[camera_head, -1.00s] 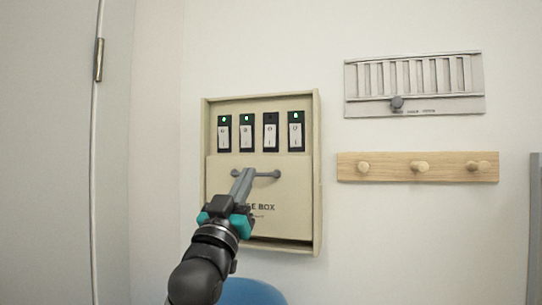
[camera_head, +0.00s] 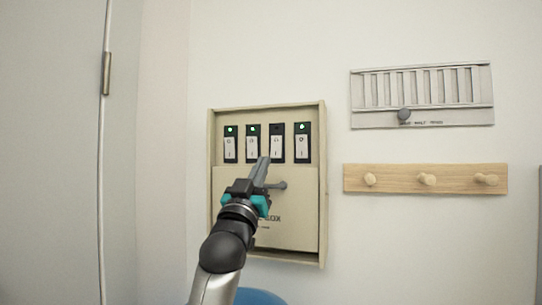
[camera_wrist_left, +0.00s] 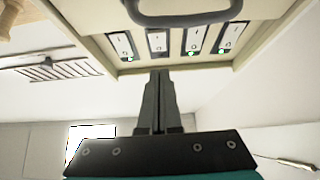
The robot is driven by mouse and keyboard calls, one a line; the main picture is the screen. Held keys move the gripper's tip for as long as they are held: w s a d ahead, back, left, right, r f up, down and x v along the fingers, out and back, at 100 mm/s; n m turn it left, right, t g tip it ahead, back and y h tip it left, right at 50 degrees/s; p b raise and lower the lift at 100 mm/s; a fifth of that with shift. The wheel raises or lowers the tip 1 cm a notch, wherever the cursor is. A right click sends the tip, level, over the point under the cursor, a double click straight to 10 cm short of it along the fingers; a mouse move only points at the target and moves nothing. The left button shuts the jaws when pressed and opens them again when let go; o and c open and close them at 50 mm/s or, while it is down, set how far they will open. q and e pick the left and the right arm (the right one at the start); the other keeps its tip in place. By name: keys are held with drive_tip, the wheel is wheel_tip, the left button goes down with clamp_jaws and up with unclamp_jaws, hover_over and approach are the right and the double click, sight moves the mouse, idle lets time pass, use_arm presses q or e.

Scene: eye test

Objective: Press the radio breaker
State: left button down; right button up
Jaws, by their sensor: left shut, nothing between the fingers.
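The fuse box (camera_head: 322,200) hangs on the wall with a row of several rocker breakers. In the head view, the first breaker (camera_head: 230,149), second breaker (camera_head: 253,147) and fourth breaker (camera_head: 302,147) have green lights; the third breaker (camera_head: 277,144) has a dark one. Their labels are too small to read, so I cannot tell which is the radio breaker. My left gripper (camera_head: 264,160) is shut and empty, its tips just below the third breaker in the picture. The left wrist view shows the box upside down, with the gripper (camera_wrist_left: 160,73) near the dark-lit breaker (camera_wrist_left: 157,42); contact cannot be told.
The box's lower cover (camera_head: 285,225) carries a grey bar handle (camera_head: 277,186), partly behind my gripper. To the right are a slatted vent (camera_head: 422,95) with a knob and a wooden peg rail (camera_head: 400,182). A grey door (camera_head: 50,150) stands at left. A blue round thing (camera_head: 258,297) shows below.

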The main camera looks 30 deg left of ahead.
sight(275, 150)
use_arm(q)
drive_tip(key=w, duration=0.1)
drive_tip(key=w+r+p, duration=0.1)
drive_tip(key=w+a, duration=0.1)
drive_tip(key=w, duration=0.1)
drive_tip(key=shift+r, duration=0.35)
drive_tip(key=shift+w+a+f+p, duration=0.1)
drive_tip(key=shift+w+p, duration=0.2)
drive_tip(key=shift+w, duration=0.2)
drive_tip(key=shift+w+a+f+p, duration=0.1)
drive_tip(key=shift+w+p, duration=0.15)
drive_tip(key=shift+w, duration=0.25)
